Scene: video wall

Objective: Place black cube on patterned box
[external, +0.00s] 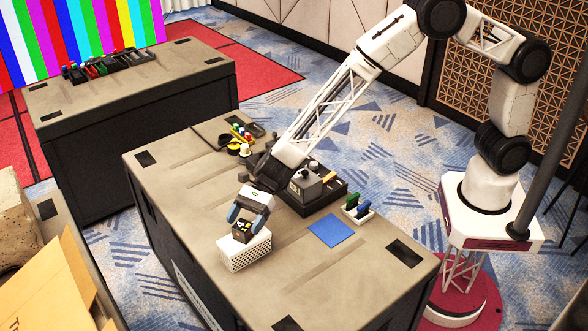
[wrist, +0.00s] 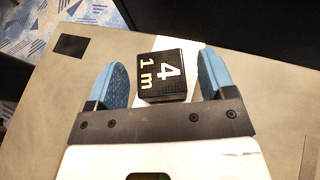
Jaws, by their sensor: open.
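The black cube (external: 242,232), with yellow and white marks on its top, appears to rest on the white patterned box (external: 246,255) near the front of the case top. In the wrist view the cube (wrist: 165,78) sits between my blue fingertips, with a gap at each side. A white strip of the box (wrist: 172,43) shows behind it. My gripper (external: 246,221) is open, pointing down around the cube; it also shows in the wrist view (wrist: 160,85). Most of the box is hidden by the cube and gripper in the wrist view.
A blue square (external: 331,231) lies right of the box. A black tray (external: 310,203) with a grey device stands behind, beside a white holder with green and blue items (external: 357,208). A yellow-and-black item (external: 240,132) is farther back. The case's front left top is clear.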

